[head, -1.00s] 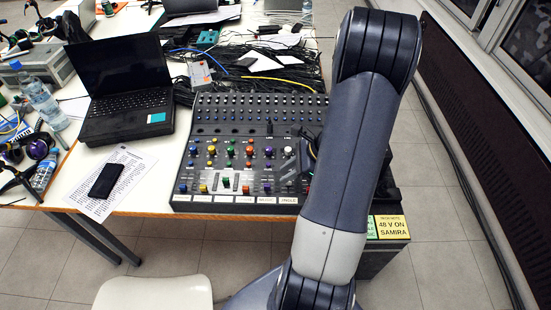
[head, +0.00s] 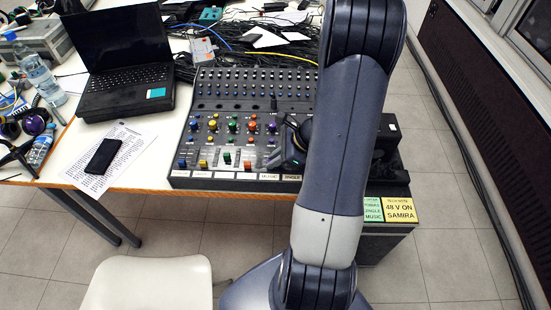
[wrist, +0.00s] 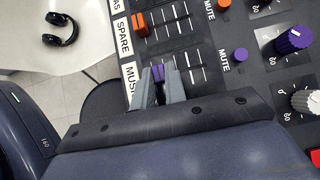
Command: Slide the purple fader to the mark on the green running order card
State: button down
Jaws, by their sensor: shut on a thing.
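The purple fader (wrist: 158,73) shows in the wrist view between the two fingertips of my gripper (wrist: 160,80). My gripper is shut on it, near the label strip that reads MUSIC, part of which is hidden. In the head view my gripper (head: 284,152) is over the front right part of the mixer (head: 222,178), and the fader cannot be made out there. The green running order card (head: 373,210) lies on a dark case at right, partly hidden by my arm. Its small lines are hard to read; the lower ones look like JINGLE and MUSIC.
An orange fader (wrist: 140,24) sits beside the SPARE label. A purple knob (wrist: 293,39) and a white knob (wrist: 305,101) stand at right in the wrist view. A yellow card (head: 401,210) adjoins the green one. A laptop (head: 125,80) and phone (head: 102,156) are left of the mixer.

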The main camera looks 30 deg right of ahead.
jog(key=shift+w, duration=0.1)
jog(key=shift+w+d+p, duration=0.2)
jog(key=shift+w+d, duration=0.25)
jog(key=shift+w, duration=0.2)
jog(key=shift+w+d+p, duration=0.2)
jog(key=shift+w+d, duration=0.25)
jog(key=shift+w, duration=0.2)
jog(key=c, duration=1.4)
grip_release()
jog(key=shift+o, duration=0.2)
jog(key=shift+d+r, duration=0.1)
jog(key=v, duration=1)
jog(key=shift+s+d+r, duration=0.2)
